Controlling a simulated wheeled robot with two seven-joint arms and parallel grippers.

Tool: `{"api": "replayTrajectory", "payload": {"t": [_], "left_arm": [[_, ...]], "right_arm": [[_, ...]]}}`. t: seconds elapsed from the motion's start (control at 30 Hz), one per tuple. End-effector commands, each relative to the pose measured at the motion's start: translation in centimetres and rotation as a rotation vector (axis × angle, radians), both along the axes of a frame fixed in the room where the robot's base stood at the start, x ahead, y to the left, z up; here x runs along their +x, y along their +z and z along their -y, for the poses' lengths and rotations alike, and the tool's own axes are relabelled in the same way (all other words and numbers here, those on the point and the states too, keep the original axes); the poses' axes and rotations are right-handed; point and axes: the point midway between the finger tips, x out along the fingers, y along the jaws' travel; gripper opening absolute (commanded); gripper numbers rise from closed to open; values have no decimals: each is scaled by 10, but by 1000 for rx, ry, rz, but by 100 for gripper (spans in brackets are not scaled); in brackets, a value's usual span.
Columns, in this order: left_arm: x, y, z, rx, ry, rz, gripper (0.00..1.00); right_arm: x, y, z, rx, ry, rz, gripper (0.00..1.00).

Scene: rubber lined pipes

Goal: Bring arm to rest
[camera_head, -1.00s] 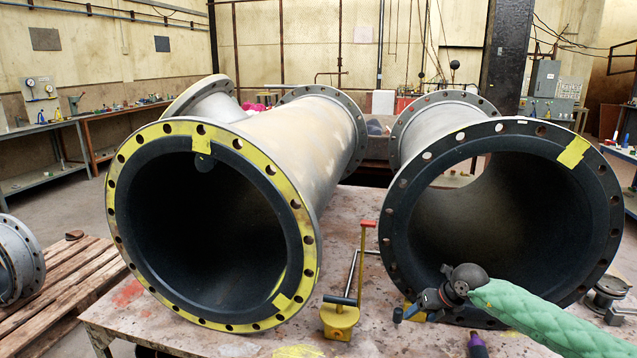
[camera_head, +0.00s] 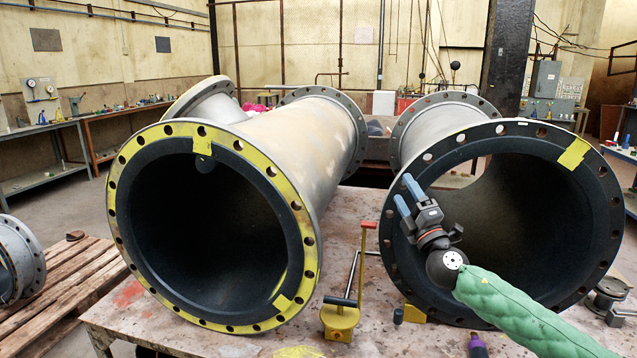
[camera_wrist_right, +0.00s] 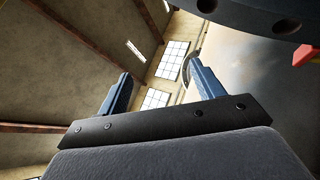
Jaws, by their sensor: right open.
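My right arm (camera_head: 530,315), in a green quilted sleeve, comes in from the lower right in the head view. Its gripper (camera_head: 407,196) points up and to the left in front of the right pipe's opening. The two blue fingers are apart with nothing between them. In the right wrist view the open fingers (camera_wrist_right: 160,90) stand apart against the wall and windows. My left arm and gripper do not show.
A yellow-rimmed pipe (camera_head: 310,240) and a dark-rimmed pipe (camera_head: 603,210) lie on the worktable (camera_head: 230,345). A yellow tool with a red-topped handle (camera_head: 341,315) stands between them. A small dark object (camera_head: 398,315) and a purple-tipped bottle (camera_head: 477,345) are near the front.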

Motion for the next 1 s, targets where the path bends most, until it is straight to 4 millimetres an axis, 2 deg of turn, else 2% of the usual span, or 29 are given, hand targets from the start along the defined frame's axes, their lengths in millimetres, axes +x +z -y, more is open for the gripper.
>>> {"api": "replayTrajectory", "payload": {"t": [0.13, 0.23, 0.37, 0.43, 0.7, 0.8, 1.0], "left_arm": [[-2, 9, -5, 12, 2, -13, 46], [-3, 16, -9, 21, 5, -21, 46], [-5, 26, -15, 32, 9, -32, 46], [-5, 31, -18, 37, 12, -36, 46], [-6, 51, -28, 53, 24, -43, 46], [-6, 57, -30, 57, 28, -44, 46], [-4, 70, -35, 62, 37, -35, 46]], "right_arm": [[-8, -5, 18, 247, -119, -105, 67], [-16, -26, 30, 404, -205, -221, 67], [-35, -72, 38, 590, -313, -425, 67], [-50, -103, 38, 675, -365, -552, 67], [-123, -206, 17, 885, -480, -989, 67], [-153, -237, 5, 942, -493, -1125, 67], [-210, -282, -18, 1039, -485, -1343, 67]]}}
